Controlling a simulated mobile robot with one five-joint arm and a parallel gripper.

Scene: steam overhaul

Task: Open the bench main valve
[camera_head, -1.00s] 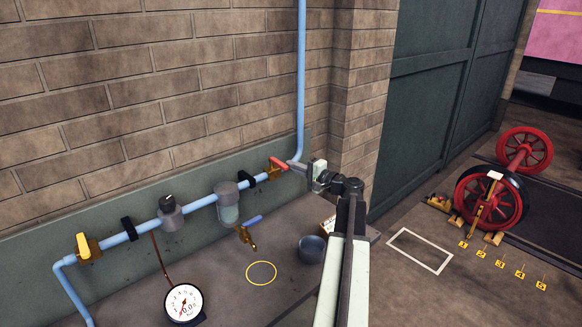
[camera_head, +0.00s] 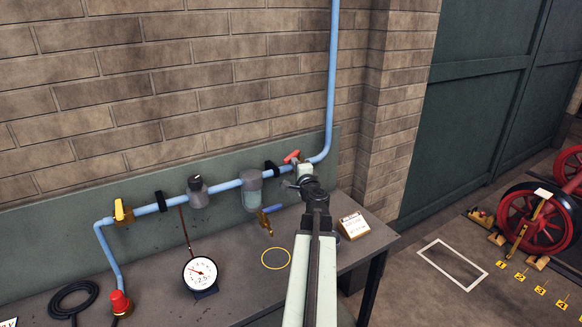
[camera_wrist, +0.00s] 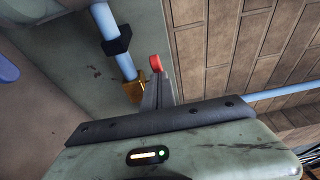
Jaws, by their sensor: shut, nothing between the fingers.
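The valve with the red lever (camera_head: 291,157) sits at the right end of the blue bench pipe, beside the vertical pipe. In the wrist view, its red lever end (camera_wrist: 155,63) shows just beyond the fingers, with the brass valve body (camera_wrist: 134,89) to their left. My gripper (camera_head: 289,184) is shut and empty, close in front of the valve and hiding most of its body. In the wrist view, its fingers (camera_wrist: 158,92) are together; whether they touch the lever cannot be told. The round gauge (camera_head: 200,274) on the bench has its needle pointing up and left.
Along the pipe are a yellow-handled valve (camera_head: 122,212), a grey regulator (camera_head: 197,191) and a glass-bowled filter (camera_head: 251,190). A blue-levered tap (camera_head: 267,217) hangs below. A card block (camera_head: 353,225) stands at the bench's right end. Bench is clear around the yellow ring (camera_head: 276,259).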

